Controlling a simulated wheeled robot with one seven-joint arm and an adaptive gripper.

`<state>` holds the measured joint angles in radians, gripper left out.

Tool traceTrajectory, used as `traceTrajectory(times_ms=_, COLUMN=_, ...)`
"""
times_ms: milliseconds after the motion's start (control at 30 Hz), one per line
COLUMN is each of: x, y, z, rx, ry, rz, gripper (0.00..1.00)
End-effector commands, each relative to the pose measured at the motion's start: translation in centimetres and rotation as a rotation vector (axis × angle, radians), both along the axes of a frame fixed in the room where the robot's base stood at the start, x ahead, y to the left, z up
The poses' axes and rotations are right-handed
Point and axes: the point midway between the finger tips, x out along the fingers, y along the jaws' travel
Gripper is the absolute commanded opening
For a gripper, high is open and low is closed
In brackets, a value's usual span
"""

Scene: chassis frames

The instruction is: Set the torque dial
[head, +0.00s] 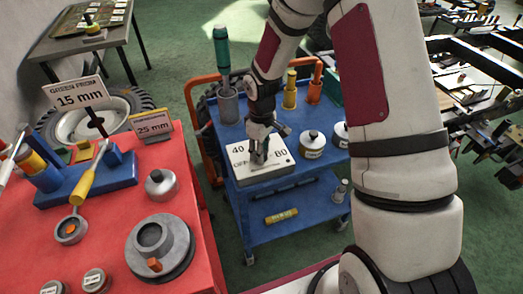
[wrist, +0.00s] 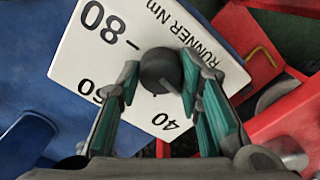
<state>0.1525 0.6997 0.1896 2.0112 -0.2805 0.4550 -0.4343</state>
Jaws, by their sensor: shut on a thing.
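The torque dial is a dark round knob (wrist: 160,71) on a white plate (head: 240,168) lying on the blue cart. The plate (wrist: 85,72) carries "40", "60", "80" and "RUNNER Nm", upside down in the wrist view. My gripper (head: 259,155) reaches down from above onto the plate. In the wrist view its teal-padded fingers (wrist: 160,84) stand on either side of the knob, shut on it. In the head view the gripper hides the knob. I cannot tell clearly which number the knob points to.
The blue cart (head: 262,222) also bears a grey cup with a green-handled tool (head: 222,50), yellow and orange tools, and a dark-topped pot (head: 312,141). A red table (head: 110,225) with a blue rack and a round grey fixture (head: 160,250) stands at left.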

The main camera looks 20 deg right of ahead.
Motion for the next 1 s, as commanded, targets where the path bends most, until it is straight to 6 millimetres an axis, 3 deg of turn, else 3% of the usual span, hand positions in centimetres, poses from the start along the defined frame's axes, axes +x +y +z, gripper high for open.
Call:
traceTrajectory(times_ms=300, x=0.07, y=0.04, z=0.02, rx=0.000, ry=-0.002, rz=0.105, gripper=0.05)
traceTrajectory(times_ms=800, x=0.05, y=0.05, z=0.00, rx=0.001, ry=-0.001, rz=0.122, gripper=0.05)
traceTrajectory(times_ms=833, x=0.05, y=0.05, z=0.00, rx=0.001, ry=-0.001, rz=0.122, gripper=0.37)
traceTrajectory(times_ms=900, x=0.04, y=0.05, z=0.00, rx=0.001, ry=-0.001, rz=0.122, gripper=0.53)
traceTrajectory(times_ms=1000, x=0.03, y=0.04, z=0.00, rx=0.001, ry=-0.001, rz=0.121, gripper=0.54)
